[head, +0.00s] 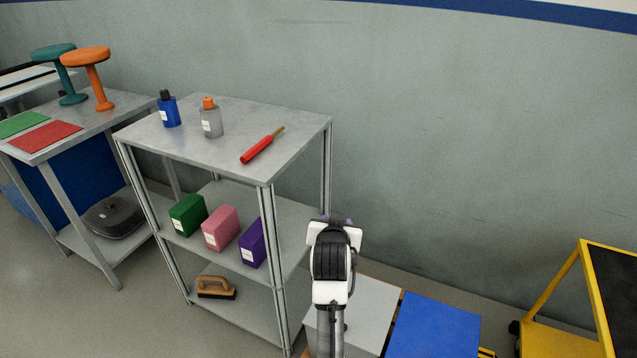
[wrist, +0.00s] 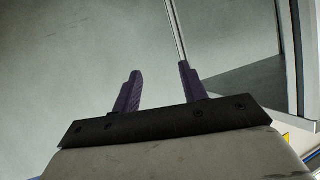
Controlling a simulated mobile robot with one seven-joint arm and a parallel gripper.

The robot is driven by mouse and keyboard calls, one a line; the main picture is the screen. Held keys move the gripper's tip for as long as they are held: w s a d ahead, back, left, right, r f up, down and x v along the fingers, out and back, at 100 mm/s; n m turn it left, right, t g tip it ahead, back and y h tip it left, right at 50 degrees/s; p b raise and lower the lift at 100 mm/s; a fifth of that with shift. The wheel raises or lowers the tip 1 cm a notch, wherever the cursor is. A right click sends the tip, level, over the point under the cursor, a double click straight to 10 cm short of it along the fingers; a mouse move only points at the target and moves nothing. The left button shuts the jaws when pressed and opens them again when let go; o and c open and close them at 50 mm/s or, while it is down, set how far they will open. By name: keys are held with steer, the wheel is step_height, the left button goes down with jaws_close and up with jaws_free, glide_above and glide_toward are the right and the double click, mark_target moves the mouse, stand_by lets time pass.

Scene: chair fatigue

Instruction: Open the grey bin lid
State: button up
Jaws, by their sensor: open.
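The grey bin lid (head: 375,303) is the flat light grey top at the lower middle of the head view, between the shelf rack and a blue lid. It looks flat and shut. In the head view my arm's end stands upright in front of the wall, and the fingers are mostly hidden. I see no contact with the lid.
The metal shelf rack (head: 225,160) stands close on the left, holding bottles, a red-handled tool and several boxes. The blue lid (head: 435,325) adjoins the grey one on the right. A yellow-framed cart (head: 562,340) stands further right. The wall (head: 470,150) is behind.

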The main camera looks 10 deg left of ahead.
steer(key=a+r+n+t+y, duration=0.1)
steer(key=a+r+t, duration=0.2)
steer(key=r, duration=0.8)
steer(key=shift+a+r+n+t+y, duration=0.3)
steer(key=shift+a+r+n+y, duration=0.1)
steer(key=shift+a, duration=0.15)
steer(key=shift+f, duration=0.1)
